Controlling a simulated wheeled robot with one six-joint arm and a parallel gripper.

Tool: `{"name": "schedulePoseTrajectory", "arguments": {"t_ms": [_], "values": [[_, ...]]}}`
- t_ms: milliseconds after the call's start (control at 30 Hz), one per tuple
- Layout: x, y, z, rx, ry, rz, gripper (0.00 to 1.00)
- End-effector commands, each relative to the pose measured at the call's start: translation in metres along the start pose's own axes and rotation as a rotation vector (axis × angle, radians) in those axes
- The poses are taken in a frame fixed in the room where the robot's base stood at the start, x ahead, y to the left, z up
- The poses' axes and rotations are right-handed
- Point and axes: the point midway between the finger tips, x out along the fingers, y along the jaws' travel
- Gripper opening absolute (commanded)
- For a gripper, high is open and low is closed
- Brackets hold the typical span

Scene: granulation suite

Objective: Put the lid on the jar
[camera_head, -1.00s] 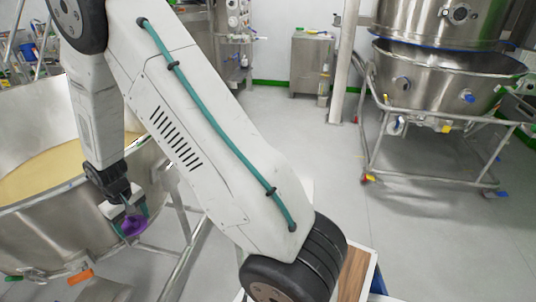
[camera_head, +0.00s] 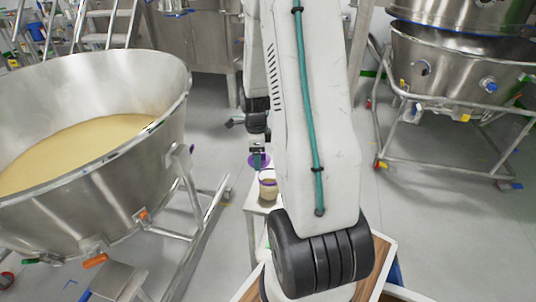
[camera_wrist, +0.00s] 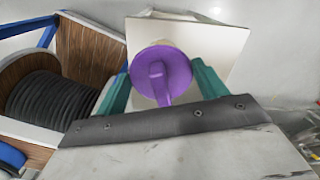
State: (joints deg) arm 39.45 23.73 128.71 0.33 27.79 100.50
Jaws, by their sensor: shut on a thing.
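The purple lid (camera_wrist: 176,66) is held between the teal fingers of my gripper (camera_wrist: 161,84) in the wrist view. In the head view the lid (camera_head: 259,159) hangs under my gripper (camera_head: 257,150), partly behind my arm. The jar (camera_head: 268,187) is clear with beige contents and a purple band near its rim. It stands upright on a small white table (camera_head: 257,208). The lid is close above and slightly left of the jar's mouth in the head view, seemingly apart from it.
A large steel bowl (camera_head: 150,90) with pale powder fills the left, on a steel frame (camera_head: 190,245). A steel vessel on a wheeled frame (camera_head: 440,115) stands at the right. Steel cabinets (camera_head: 205,45) are at the back. Grey floor lies open between them.

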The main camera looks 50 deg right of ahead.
Motion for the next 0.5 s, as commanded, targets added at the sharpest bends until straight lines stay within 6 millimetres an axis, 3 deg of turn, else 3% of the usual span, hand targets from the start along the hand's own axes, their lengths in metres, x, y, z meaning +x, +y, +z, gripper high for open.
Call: {"name": "schedulePoseTrajectory", "arguments": {"t_ms": [100, 200, 500], "values": [[-0.003, 0.002, -0.026, 0.195, 0.000, 0.001, 0.49], [-0.003, 0.002, -0.035, 0.281, -0.001, 0.000, 0.49], [0.014, 0.003, -0.037, 0.306, 0.000, 0.003, 0.49]]}}
